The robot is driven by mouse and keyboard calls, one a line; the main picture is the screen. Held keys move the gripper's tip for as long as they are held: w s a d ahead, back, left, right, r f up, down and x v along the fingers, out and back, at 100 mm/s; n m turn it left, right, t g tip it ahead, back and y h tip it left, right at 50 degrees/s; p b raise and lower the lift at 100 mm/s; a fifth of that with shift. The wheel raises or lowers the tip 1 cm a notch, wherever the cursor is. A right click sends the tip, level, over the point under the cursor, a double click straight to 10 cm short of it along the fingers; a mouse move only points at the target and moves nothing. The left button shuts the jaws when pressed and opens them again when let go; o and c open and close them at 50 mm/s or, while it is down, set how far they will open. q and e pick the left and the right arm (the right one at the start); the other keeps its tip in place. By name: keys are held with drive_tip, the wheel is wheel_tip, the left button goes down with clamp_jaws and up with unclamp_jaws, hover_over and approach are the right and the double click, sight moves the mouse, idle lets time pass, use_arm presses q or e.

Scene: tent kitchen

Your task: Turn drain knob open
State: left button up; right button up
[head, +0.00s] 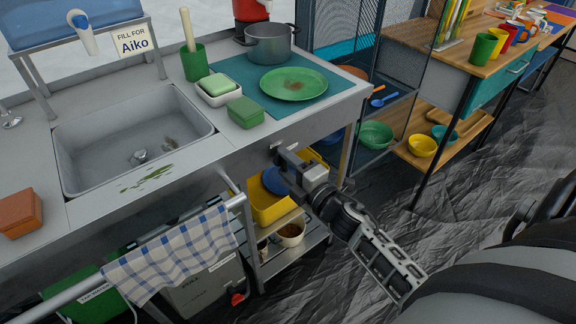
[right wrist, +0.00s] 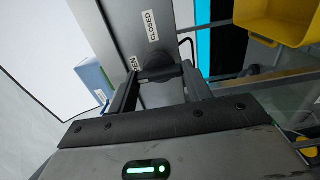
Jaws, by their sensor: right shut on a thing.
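The drain knob (right wrist: 160,71) is a dark round knob on the grey front panel below the counter. In the right wrist view it sits between my right gripper's fingers (right wrist: 160,92). A CLOSED label (right wrist: 151,26) is above it and an OPEN label (right wrist: 131,72), partly covered, is to its left. In the head view my right gripper (head: 281,155) reaches the counter's front face, shut on the knob, and hides most of it. The grey sink (head: 140,135) is to the left, with food scraps and green residue near it. My left gripper is not in view.
A towel rail with a blue checked towel (head: 172,258) runs left of my right arm. A yellow bin (head: 265,207) sits on the shelf below the counter. A green plate (head: 293,84) and pot (head: 269,45) stand on the counter. Dark floor (head: 480,195) is clear at right.

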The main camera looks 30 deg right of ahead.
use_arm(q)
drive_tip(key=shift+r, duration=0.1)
use_arm(e)
drive_tip(key=o, duration=1)
use_arm(q)
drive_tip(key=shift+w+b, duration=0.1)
drive_tip(key=shift+b, duration=0.45)
use_arm(e)
drive_tip(key=s, duration=0.5)
drive_tip(key=s+d, duration=0.1)
drive_tip(key=s, duration=1)
drive_tip(key=shift+d, duration=0.15)
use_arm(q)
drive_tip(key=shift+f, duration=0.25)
